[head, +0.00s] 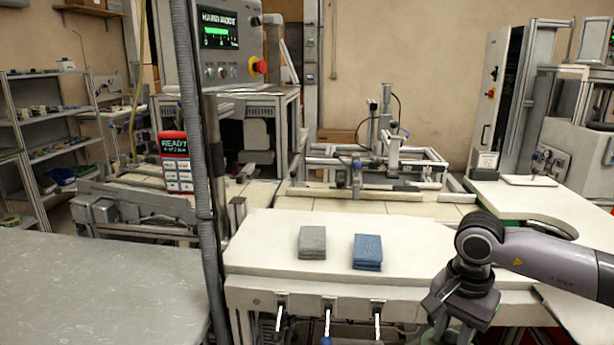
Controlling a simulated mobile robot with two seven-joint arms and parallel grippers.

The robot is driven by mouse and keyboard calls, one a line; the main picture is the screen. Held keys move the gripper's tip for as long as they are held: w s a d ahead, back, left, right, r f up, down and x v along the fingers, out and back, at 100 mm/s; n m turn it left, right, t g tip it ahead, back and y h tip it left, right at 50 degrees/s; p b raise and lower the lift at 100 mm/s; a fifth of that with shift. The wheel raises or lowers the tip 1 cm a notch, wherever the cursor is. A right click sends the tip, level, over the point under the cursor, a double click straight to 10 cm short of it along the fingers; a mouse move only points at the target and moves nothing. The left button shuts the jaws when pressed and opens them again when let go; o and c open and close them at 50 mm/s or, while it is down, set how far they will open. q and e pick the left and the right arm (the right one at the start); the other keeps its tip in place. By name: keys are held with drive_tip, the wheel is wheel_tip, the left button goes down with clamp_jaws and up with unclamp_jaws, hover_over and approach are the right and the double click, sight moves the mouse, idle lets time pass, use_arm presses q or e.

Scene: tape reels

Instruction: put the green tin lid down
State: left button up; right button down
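I see no green tin lid in the head view. My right arm comes in from the right, and its wrist and gripper (458,318) point down at the front right edge of the white table (270,262). The fingertips are cut off by the bottom of the picture, so I cannot tell whether the gripper is open, shut or holding something. My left gripper is not in view.
A grey stack of cloths or pads (312,242) and a blue one (367,252) lie on the white table. The rest of its top is clear. A grey hose (200,180) hangs at its left. A grey worktop (100,290) at left is bare.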

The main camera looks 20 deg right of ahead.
drive_tip(key=w+a+n, duration=0.2)
drive_tip(key=a+n, duration=0.5)
drive_tip(key=a, duration=0.2)
drive_tip(key=w+a+n, duration=0.2)
drive_tip(key=a+n, duration=0.4)
drive_tip(key=a, duration=0.3)
drive_tip(key=shift+w+n, duration=0.25)
drive_tip(key=shift+n, duration=0.15)
drive_tip(key=shift+r, duration=0.2)
